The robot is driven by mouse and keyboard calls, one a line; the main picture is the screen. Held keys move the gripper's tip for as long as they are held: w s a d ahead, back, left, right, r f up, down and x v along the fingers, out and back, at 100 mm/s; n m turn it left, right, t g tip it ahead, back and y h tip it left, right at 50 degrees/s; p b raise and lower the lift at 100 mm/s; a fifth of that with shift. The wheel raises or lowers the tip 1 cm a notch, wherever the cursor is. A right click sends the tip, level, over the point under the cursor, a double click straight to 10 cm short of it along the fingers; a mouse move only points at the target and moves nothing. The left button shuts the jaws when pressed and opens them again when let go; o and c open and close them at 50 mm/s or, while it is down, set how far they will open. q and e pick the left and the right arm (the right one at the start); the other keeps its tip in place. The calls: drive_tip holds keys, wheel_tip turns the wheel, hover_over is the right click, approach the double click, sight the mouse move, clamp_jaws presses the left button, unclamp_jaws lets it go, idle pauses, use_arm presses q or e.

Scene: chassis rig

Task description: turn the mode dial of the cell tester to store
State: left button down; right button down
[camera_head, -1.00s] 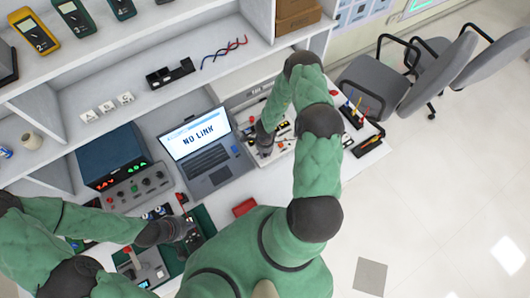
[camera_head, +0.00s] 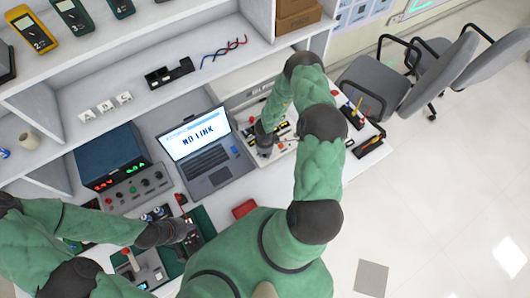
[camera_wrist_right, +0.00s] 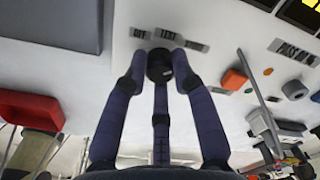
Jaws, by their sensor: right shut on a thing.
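The cell tester (camera_head: 284,147) is a pale panel to the right of the laptop, partly hidden by my right arm. In the right wrist view its mode dial (camera_wrist_right: 160,58) is a dark round knob below labels that read OFF and TEST (camera_wrist_right: 167,35); a third label (camera_wrist_right: 197,46) to their right is too small to read. My right gripper (camera_wrist_right: 159,74) is shut on the dial, with fingers on both sides of it. The dial's pointer cannot be made out. My left gripper (camera_head: 188,232) is over the dark green board at the front left; its fingers are too unclear to judge.
On the tester, an orange knob (camera_wrist_right: 235,79) and a grey lever (camera_wrist_right: 257,80) stand right of the dial. A red box (camera_wrist_right: 27,109) lies to the left. The laptop (camera_head: 200,150) reads NO LINK. A tray of tools (camera_head: 366,139) sits at the right table edge.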

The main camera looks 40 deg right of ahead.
drive_tip(key=shift+a, duration=0.25)
drive_tip(key=c, duration=1)
unclamp_jaws()
drive_tip(key=shift+f, duration=0.1)
drive_tip(key=shift+c, duration=0.2)
drive_tip(key=shift+w, duration=0.1)
drive_tip(key=shift+d, duration=0.1)
drive_tip(key=shift+r, duration=0.7)
wheel_tip(320, 180, up, 11)
drive_tip(key=shift+f, duration=0.15)
